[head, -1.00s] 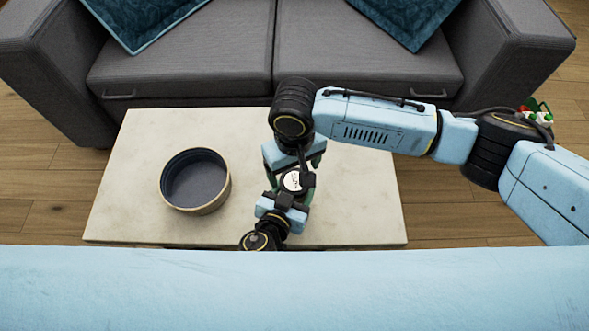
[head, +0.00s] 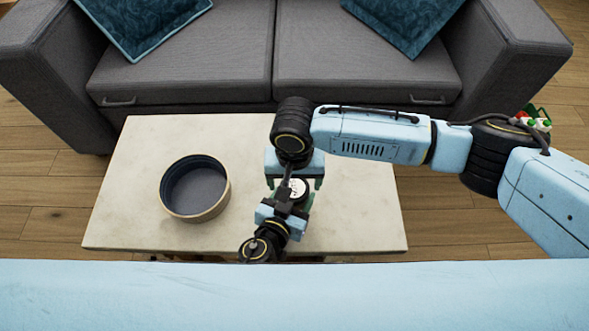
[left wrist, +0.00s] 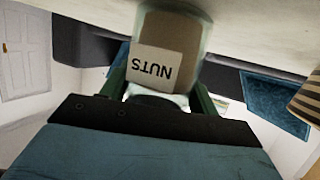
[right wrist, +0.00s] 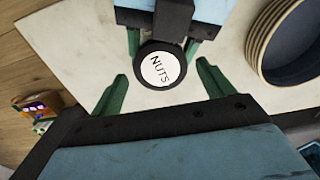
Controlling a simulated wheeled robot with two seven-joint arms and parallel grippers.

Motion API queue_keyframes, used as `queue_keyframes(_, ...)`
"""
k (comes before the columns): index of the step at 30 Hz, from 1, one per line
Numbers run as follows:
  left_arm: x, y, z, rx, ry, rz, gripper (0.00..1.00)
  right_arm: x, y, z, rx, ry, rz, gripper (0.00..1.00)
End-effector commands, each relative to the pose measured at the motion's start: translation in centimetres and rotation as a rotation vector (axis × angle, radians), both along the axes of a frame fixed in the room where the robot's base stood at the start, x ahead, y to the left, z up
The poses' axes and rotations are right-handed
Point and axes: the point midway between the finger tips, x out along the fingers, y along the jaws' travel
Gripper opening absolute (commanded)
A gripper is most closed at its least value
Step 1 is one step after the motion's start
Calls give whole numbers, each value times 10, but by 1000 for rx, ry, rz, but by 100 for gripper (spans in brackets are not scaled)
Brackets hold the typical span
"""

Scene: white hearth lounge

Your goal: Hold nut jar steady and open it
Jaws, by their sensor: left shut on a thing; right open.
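The nut jar stands on the pale table. Its round lid (head: 297,187) has a dark rim and a white top marked NUTS; it shows closer in the right wrist view (right wrist: 160,68). The jar body (left wrist: 168,50) is clear with a NUTS label, upside down in the left wrist view. My left gripper (head: 291,197) is shut around the jar body, one green finger on each side. My right gripper (right wrist: 162,80) is open over the jar from the far side. Its green fingertips are spread either side of the lid and look apart from it.
A round bowl (head: 163,187) with a dark inside stands on the table (head: 130,225), left of the jar. The table's right part is clear. A grey sofa (head: 190,75) with teal cushions (head: 150,22) stands behind the table.

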Motion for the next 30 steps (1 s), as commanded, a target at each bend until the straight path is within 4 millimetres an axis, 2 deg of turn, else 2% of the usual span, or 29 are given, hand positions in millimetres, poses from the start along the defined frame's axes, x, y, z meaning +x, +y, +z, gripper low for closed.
queue_keyframes(6,0,0,0,2,0,1,0,0,0,-18,0,-1,1,80)
queue_keyframes(15,0,0,0,2,0,1,0,0,0,-20,0,-1,2,79)
queue_keyframes(25,0,0,0,1,1,1,0,0,0,-20,0,-1,2,36)
queue_keyframes(30,0,0,0,1,1,1,0,0,0,-20,-1,-1,74,35)
